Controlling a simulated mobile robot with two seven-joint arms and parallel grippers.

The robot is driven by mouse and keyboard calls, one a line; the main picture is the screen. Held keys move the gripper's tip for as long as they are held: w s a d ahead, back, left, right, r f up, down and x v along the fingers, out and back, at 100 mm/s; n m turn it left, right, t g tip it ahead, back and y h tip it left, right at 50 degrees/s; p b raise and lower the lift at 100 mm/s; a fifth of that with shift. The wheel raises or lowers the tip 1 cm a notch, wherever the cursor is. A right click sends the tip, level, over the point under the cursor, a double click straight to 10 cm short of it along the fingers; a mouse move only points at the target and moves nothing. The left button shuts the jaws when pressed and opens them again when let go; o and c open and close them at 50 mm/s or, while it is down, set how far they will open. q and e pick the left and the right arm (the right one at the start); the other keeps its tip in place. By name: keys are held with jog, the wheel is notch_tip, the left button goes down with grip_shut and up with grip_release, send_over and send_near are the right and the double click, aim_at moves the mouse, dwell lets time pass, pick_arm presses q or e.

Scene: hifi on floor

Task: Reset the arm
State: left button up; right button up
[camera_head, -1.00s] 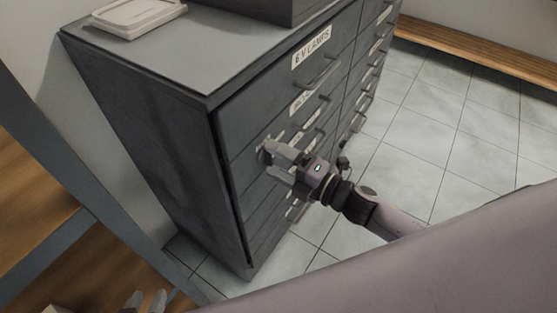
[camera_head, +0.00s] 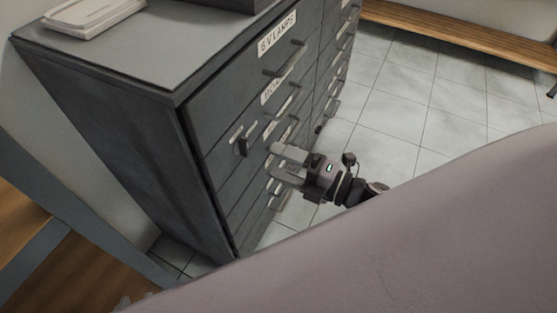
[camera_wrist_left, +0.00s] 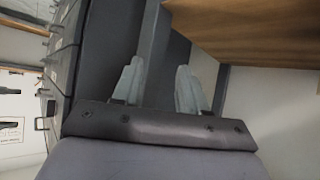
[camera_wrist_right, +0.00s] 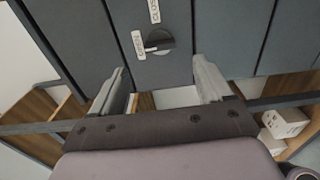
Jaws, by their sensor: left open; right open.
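My right gripper (camera_head: 288,164) is open and empty, a little to the right of the cabinet's drawer fronts. In the right wrist view its two spread fingers (camera_wrist_right: 163,88) have a dark knob-like handle (camera_wrist_right: 158,42) beyond them. That handle (camera_head: 243,147) sticks out from a drawer front in the head view, apart from the fingers. My left gripper (camera_wrist_left: 158,85) is open and empty in the left wrist view. In the head view only its fingertips (camera_head: 128,301) show at the bottom left edge, mostly hidden by my arm.
A dark grey drawer cabinet (camera_head: 110,130) with labels and bar handles stands at the left. A pale lidded box (camera_head: 92,15) sits on top. A wooden bench (camera_head: 460,35) runs along the far wall. Tiled floor (camera_head: 410,120) is clear right of the cabinet.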

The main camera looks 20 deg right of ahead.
dwell(0.4)
jog(key=s+d+f+m+g+h+p, duration=0.1)
jog(key=s+m+h+p, duration=0.3)
jog(key=m, duration=0.7)
jog(key=s+d+f+m+g+h+p, duration=0.1)
jog(key=s+f+m+g+h+p, duration=0.1)
jog(key=s+m, duration=0.5)
jog(key=f+m+h+p, duration=0.1)
jog(key=m+h+p, duration=0.1)
jog(key=m, duration=0.3)
jog(key=shift+s+f+m+g+h+p, duration=0.3)
jog(key=shift+f+g+h+p, duration=0.1)
jog(key=shift+p, duration=0.4)
